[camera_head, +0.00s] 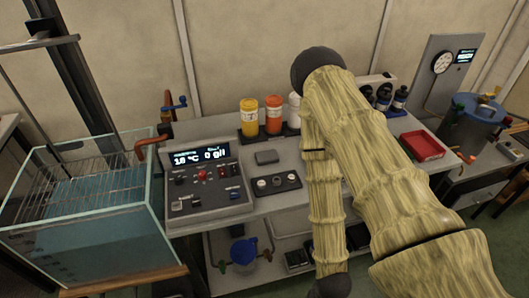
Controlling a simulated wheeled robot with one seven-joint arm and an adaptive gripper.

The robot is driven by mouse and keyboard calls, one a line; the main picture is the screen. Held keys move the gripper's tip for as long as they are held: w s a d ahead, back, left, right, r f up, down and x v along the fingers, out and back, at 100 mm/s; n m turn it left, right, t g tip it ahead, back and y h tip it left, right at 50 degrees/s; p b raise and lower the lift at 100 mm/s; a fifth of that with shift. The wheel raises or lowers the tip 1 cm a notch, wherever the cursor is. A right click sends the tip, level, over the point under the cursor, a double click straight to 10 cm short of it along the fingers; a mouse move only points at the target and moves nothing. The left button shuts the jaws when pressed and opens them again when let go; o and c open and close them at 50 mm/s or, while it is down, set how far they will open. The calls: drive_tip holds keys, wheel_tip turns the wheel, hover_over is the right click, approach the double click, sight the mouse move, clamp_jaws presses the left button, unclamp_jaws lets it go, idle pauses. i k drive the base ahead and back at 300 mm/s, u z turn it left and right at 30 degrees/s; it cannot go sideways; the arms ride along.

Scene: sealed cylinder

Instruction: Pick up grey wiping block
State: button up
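A small dark grey block (267,157), which looks like the wiping block, lies flat on the light grey bench top (248,203). It is behind a black strip with round pieces and in front of the yellow and orange bottles. Nothing touches it from above. My arm, in a yellowish fabric sleeve, stands large to the right of it and bends down to a dark joint at the bottom edge. My gripper's fingers do not show, so their state and hold are hidden.
A control box (207,184) with a lit display stands left of the block. The black strip (276,184) lies close in front of it. Yellow (249,118) and orange (273,116) bottles stand behind. A glass water tank (82,215) is at left, a red tray (422,146) at right.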

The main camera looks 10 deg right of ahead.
sight(269, 156)
drive_tip(key=z, duration=2.4)
drive_tip(key=k, duration=1.5)
drive_tip(key=u, duration=1.9)
drive_tip(key=i, duration=0.5)
drive_tip(key=z, duration=0.1)
